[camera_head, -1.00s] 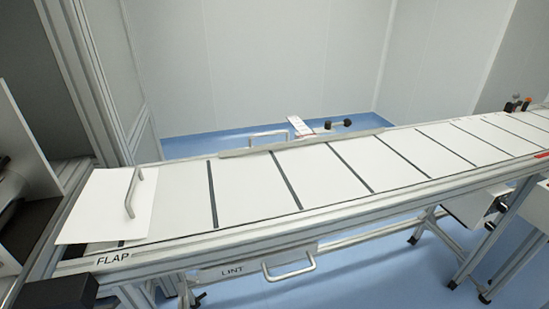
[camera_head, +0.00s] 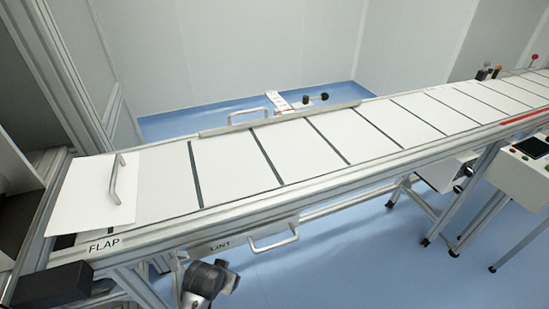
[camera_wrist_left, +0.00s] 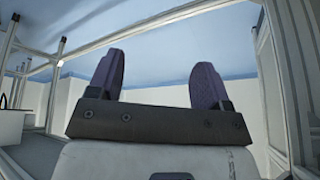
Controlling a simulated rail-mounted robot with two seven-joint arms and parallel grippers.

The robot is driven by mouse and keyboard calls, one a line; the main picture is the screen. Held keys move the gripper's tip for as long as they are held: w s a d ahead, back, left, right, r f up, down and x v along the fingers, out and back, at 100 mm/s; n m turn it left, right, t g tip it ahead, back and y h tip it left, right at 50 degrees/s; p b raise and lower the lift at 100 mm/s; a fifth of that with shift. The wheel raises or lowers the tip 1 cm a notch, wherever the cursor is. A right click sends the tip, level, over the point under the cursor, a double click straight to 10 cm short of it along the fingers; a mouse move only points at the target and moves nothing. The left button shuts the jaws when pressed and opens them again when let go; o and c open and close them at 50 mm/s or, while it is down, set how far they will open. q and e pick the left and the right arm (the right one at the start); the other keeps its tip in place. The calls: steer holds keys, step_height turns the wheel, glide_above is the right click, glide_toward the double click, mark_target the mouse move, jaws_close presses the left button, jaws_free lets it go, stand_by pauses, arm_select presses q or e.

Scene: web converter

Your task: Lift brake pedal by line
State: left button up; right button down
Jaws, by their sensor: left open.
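I cannot make out a brake pedal for certain in either view. The line is a long conveyor (camera_head: 225,165) with white panels split by dark gaps, running from lower left to upper right in the head view. My left gripper (camera_wrist_left: 157,68) shows in the left wrist view with its two dark purple fingers apart and nothing between them. The blue floor shows beyond the fingers there. Part of my own grey arm shows at the bottom of the head view, below the conveyor. My right gripper is in neither view.
A white flap plate with a handle (camera_head: 116,178) lies at the conveyor's left end. A LINT drawer handle (camera_head: 274,240) sticks out below the front rail. Black knobs (camera_head: 315,99) stand behind the conveyor. A white control box (camera_head: 520,170) is at right. Blue floor (camera_head: 350,250) is open in front.

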arm_select(q)
steer(key=s+a+r+n+t+p, duration=0.1)
steer(key=s+a+r+t+p, duration=0.15)
steer(key=s+r+p, duration=0.55)
steer(key=s+a+r+t+p, duration=0.1)
steer(key=s+a+r+p, duration=0.15)
steer(key=s+r, duration=0.65)
steer(key=s+a+r+g+p, duration=0.1)
steer(key=s+r+g+p, duration=0.15)
steer(key=s+p, duration=0.45)
steer(key=s+a+r+g+p, duration=0.1)
steer(key=s+r+g+p, duration=0.2)
steer(key=s, duration=0.5)
step_height(320, 180, up, 35)
steer(key=p, duration=3.7)
steer(key=shift+r+t+y+p, duration=0.2)
steer(key=shift+t+y+p, duration=0.1)
steer(key=shift+p, duration=0.1)
steer(key=shift+f, duration=0.1)
